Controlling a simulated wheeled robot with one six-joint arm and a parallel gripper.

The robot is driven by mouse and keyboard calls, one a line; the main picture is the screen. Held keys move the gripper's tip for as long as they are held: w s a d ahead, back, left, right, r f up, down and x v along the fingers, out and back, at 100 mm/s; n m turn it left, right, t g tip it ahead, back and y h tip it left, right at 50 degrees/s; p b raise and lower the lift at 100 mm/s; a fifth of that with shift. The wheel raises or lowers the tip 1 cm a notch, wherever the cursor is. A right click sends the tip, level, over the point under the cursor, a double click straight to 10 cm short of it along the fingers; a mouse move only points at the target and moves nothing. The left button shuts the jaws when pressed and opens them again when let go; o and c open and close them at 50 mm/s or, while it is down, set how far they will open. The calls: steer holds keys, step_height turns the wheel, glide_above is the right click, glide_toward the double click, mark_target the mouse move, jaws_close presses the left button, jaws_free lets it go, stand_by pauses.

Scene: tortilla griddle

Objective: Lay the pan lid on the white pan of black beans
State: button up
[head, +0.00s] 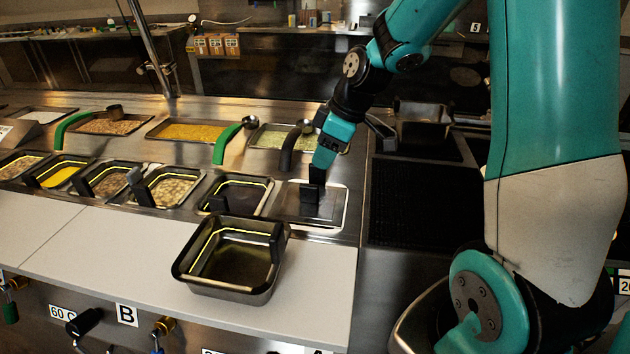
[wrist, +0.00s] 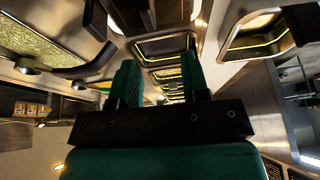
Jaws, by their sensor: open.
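The pan lid (head: 290,204), a flat grey metal plate with a black upright handle (head: 309,198), lies at the right end of the front row of pans. A white rim (head: 344,204) shows along its right and front edges, so it appears to rest on the white pan. Any black beans are hidden under it. My gripper (head: 317,178) points down right at the handle, fingers open; whether they straddle or touch it I cannot tell. In the wrist view the two green fingers (wrist: 160,72) stand apart with nothing clearly held between them.
A deep empty dark pan (head: 232,262) stands on the white counter in front. Several black-handled food pans (head: 236,195) continue the row leftward. Behind are trays with green and black ladle handles (head: 288,150). A dark grill (head: 425,210) lies to the right. The white counter's left part is clear.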

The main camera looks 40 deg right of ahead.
steer(key=s+a+r+m+g, duration=0.1)
steer(key=s+a+r, duration=0.2)
steer(key=s+a, duration=0.7)
steer(key=s+a+r+g, duration=0.2)
steer(key=s+a+r, duration=0.2)
steer(key=s+a, duration=0.6)
steer(key=shift+s+r+m+y, duration=0.25)
steer(key=shift+s+m+y, duration=0.15)
steer(key=shift+s, duration=0.6)
